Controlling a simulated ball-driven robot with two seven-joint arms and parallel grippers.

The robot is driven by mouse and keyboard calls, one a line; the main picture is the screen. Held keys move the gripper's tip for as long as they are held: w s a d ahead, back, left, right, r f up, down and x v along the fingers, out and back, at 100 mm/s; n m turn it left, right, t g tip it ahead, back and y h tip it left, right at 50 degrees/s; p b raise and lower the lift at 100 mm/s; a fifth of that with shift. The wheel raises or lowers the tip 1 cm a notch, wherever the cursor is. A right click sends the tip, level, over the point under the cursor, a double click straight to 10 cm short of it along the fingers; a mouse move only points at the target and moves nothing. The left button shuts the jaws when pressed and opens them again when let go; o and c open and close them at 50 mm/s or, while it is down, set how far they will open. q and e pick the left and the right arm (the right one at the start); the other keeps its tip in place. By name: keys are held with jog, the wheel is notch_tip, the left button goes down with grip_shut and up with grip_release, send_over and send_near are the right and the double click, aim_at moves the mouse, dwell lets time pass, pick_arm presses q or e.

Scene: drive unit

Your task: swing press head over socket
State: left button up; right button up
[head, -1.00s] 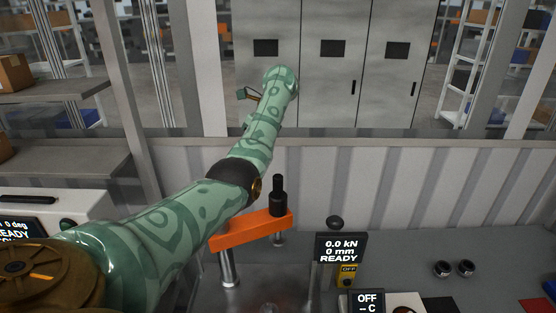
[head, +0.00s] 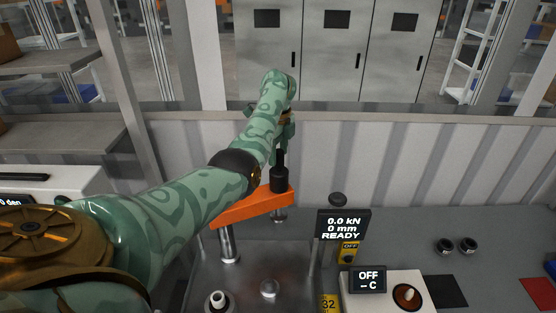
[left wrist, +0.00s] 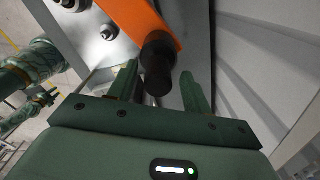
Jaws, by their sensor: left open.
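My left gripper (head: 283,145) hangs just behind and above the knob, partly hidden by my forearm. In the left wrist view the open fingers (left wrist: 159,75) point at the black knob (left wrist: 157,58), which lies in line with the gap between them. I cannot tell if they touch it. A small ring-shaped fitting (head: 217,300) and a shiny dome (head: 269,289) sit on the plate; which is the socket is unclear.
A display (head: 342,225) reading 0.0 kN, 0 mm, READY stands right of the press. A heater box (head: 385,295) reading OFF is in front of it. Two dark rings (head: 456,246) lie on the bench at right. A ribbed wall (head: 400,155) closes the back.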

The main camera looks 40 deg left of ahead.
pick_arm(q)
jog(key=shift+f, duration=1.2)
grip_shut()
